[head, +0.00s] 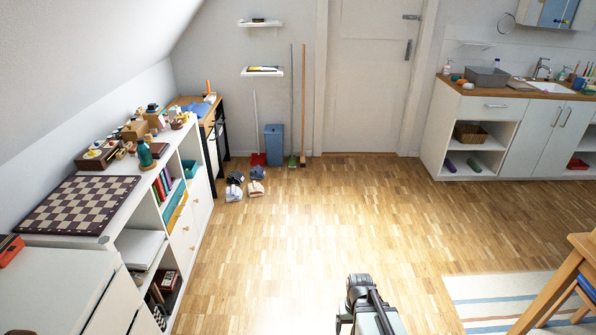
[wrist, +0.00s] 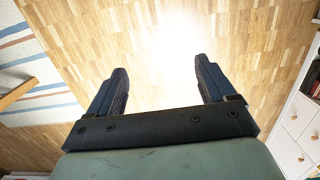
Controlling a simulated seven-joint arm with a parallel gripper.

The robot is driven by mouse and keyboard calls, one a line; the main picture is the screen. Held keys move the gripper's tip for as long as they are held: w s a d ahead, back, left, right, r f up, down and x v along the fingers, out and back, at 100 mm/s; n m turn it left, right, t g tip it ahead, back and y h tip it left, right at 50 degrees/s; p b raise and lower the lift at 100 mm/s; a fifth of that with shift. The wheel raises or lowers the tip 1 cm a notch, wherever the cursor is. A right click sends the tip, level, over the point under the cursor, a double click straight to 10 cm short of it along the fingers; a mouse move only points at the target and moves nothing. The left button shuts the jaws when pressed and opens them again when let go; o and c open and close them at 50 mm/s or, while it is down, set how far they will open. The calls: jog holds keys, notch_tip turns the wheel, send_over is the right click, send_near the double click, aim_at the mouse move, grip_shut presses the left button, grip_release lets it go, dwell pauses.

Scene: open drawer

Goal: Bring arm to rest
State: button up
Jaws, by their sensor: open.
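My gripper (wrist: 160,82) shows in the wrist view with its two dark fingers spread apart and nothing between them. It points down over the bare wooden floor (wrist: 150,45). In the head view part of my arm (head: 370,305) shows at the bottom edge, right of the middle, above the floor. The fingertips are not clearly seen there.
A white shelf unit (head: 150,208) with a chessboard (head: 78,205) on top runs along the left wall. A sink counter (head: 515,95) stands at the back right. A striped rug (head: 490,300) and a wooden chair (head: 555,285) are at the right. The middle floor is clear.

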jog(key=s+f+g, duration=0.3)
jog(key=s+f, duration=0.5)
jog(key=s, duration=0.5)
jog(key=s+f+g, duration=0.2)
jog(key=s+f, duration=0.6)
jog(key=s, duration=0.5)
jog(key=shift+g, duration=0.4)
